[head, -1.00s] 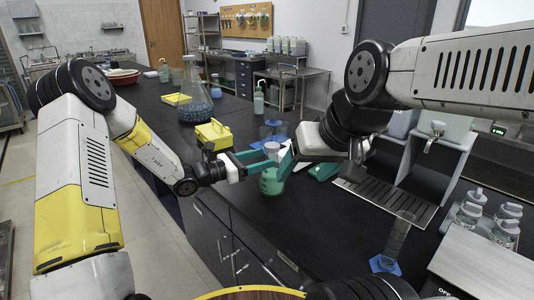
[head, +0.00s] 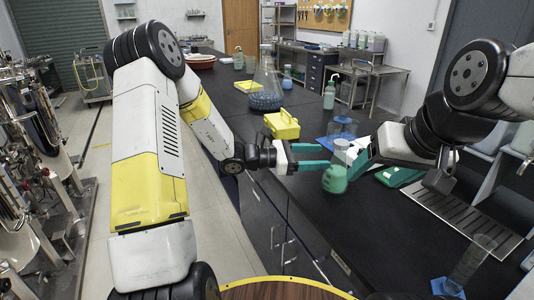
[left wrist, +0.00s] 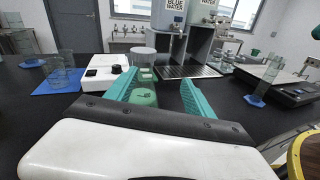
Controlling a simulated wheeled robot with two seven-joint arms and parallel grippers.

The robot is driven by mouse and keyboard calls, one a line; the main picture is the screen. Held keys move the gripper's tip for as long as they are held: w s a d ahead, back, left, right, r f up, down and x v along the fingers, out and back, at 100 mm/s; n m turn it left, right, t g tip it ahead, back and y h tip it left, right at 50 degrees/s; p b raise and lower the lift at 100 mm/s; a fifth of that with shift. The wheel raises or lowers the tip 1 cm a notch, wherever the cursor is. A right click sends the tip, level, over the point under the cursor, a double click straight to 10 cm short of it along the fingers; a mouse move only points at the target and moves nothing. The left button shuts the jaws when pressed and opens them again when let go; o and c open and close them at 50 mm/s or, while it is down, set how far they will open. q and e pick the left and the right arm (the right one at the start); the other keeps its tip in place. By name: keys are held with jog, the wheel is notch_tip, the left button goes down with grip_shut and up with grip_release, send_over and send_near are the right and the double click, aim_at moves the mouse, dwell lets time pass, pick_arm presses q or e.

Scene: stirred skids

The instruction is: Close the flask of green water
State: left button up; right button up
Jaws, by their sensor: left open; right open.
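The flask of green water (head: 335,178) stands on the black bench in the head view; its green lower part also shows between my left fingers in the left wrist view (left wrist: 144,97). A pale, clear cylindrical part (head: 341,146) shows just above the green in the head view; I cannot tell whether it is the flask's neck or a separate piece. My left gripper (head: 326,158) is open, its teal fingers reaching toward the flask from the left. My right gripper (head: 357,165) is open, its teal finger close to the flask's right side. Contact is unclear. No stopper is clearly visible.
A yellow box (head: 282,124) and a large conical flask with blue contents (head: 266,97) stand behind. Glassware stands on a blue mat (left wrist: 55,82). A white device with a dark knob (left wrist: 105,74) and a drip tray (head: 465,208) are nearby.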

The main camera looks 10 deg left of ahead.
pick_arm(q)
jog(key=s+a+r+m+g+y, duration=0.2)
jog(key=s+r+m+y, duration=0.1)
jog(key=s+m, duration=0.4)
jog(key=s+a+r+m+g+y, duration=0.1)
jog(key=s+r+m+g+y, duration=0.2)
jog(key=s+m, duration=0.35)
jog(key=s+a+r+m+t+y, duration=0.3)
jog(key=s+a, duration=0.3)
jog(key=a, duration=0.2)
jog(key=s+a+r+m+t+y, duration=0.3)
jog(key=s+a+y, duration=0.2)
jog(key=a, duration=0.3)
jog(key=shift+s+a+m, duration=0.2)
jog(key=shift+s+m, duration=0.15)
